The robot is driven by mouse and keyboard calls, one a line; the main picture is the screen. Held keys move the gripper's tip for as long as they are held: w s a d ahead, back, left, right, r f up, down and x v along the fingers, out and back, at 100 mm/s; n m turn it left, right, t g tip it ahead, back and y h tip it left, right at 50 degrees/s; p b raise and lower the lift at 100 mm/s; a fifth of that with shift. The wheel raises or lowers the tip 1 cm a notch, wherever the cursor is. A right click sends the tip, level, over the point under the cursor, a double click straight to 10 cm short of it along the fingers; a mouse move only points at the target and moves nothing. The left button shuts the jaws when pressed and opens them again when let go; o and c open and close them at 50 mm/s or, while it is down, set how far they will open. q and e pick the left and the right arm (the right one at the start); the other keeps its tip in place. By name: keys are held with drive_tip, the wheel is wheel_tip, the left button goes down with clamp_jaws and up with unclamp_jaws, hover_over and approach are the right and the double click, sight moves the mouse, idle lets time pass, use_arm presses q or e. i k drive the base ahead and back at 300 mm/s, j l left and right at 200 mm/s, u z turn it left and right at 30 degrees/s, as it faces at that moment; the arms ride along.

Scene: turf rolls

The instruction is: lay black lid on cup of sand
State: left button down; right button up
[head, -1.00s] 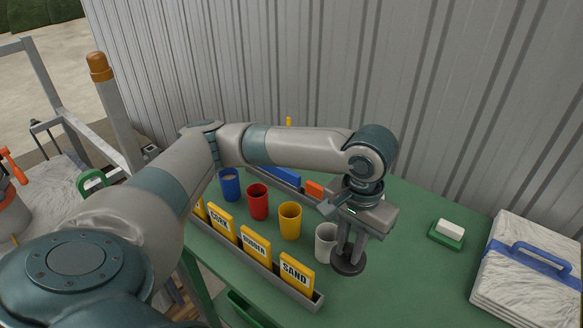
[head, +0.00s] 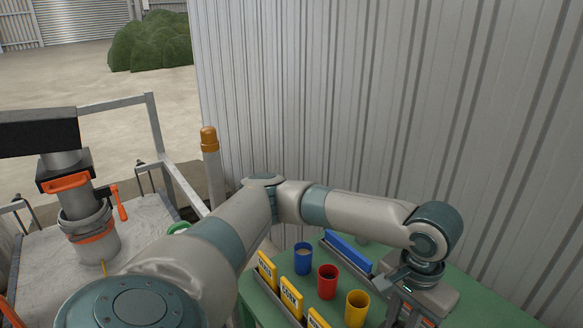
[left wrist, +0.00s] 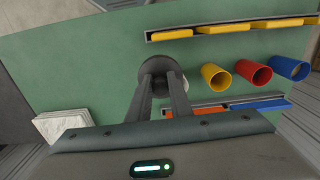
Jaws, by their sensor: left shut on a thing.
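My left gripper (left wrist: 157,78) is shut on the round black lid (left wrist: 152,68), seen in the left wrist view. A sliver of a pale cup (left wrist: 186,84) shows just right of the lid, behind a finger; the rest of it is hidden. I cannot tell the height between lid and cup. In the head view the gripper (head: 402,312) is at the bottom edge and the lid is out of sight. The pale cup and the SAND sign are not visible there. My right gripper is not in view.
A yellow cup (head: 357,308), red cup (head: 327,282) and blue cup (head: 303,258) stand in a row on the green table (left wrist: 90,75). Yellow signs (head: 291,295) line one side, and a tray with blue (head: 348,252) and orange pieces the other. A corrugated wall (head: 400,100) is behind.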

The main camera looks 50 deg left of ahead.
sight(304, 251)
drive_tip(key=j+u, duration=0.15)
drive_tip(key=u, duration=0.2)
drive_tip(key=j+u, duration=0.1)
drive_tip(key=u, duration=0.25)
drive_tip(key=j+u, duration=0.15)
drive_tip(key=u, duration=0.2)
